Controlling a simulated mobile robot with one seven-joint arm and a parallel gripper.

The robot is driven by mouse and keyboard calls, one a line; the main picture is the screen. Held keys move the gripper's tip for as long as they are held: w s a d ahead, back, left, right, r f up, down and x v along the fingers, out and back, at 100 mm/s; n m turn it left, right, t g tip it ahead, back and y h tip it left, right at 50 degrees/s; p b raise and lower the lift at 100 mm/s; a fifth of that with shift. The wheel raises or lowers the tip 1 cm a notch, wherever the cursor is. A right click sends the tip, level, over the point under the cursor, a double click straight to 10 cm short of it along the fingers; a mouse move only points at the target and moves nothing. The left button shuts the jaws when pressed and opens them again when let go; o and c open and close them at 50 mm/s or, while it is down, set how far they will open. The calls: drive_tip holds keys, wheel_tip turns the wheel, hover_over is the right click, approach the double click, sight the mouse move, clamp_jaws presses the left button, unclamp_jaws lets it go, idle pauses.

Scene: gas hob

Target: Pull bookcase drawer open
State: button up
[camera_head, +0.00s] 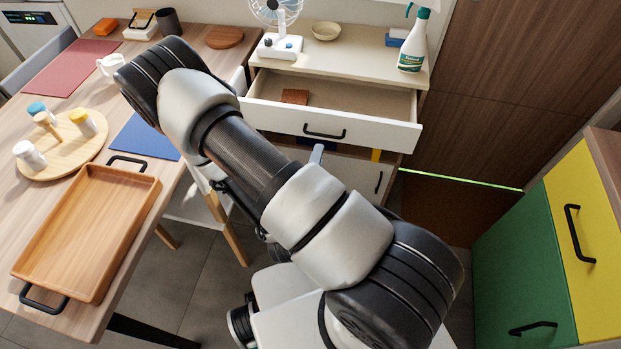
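The bookcase is a low beige and white unit; its top (350,62) shows at the upper middle. Its white-fronted drawer (285,119) is pulled well out, with the inside exposed. A small reddish-brown block (295,96) lies inside the drawer. The drawer's black bar handle (325,131) is in plain view, with no fingers seen around it. My arm crosses the middle of the view, left of and below the handle. A small grey piece just below the handle is unclear.
A fan (277,40), a bowl (326,31) and a spray bottle (413,42) stand on the bookcase. At left, a wooden table holds a tray (88,235) and a round board (62,150). A green and yellow cabinet (525,262) stands at right.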

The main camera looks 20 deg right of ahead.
drive_tip(key=p+v, duration=0.2)
drive_tip(key=v, duration=0.6)
drive_tip(key=shift+s, duration=0.15)
drive_tip(key=shift+a+r, duration=0.1)
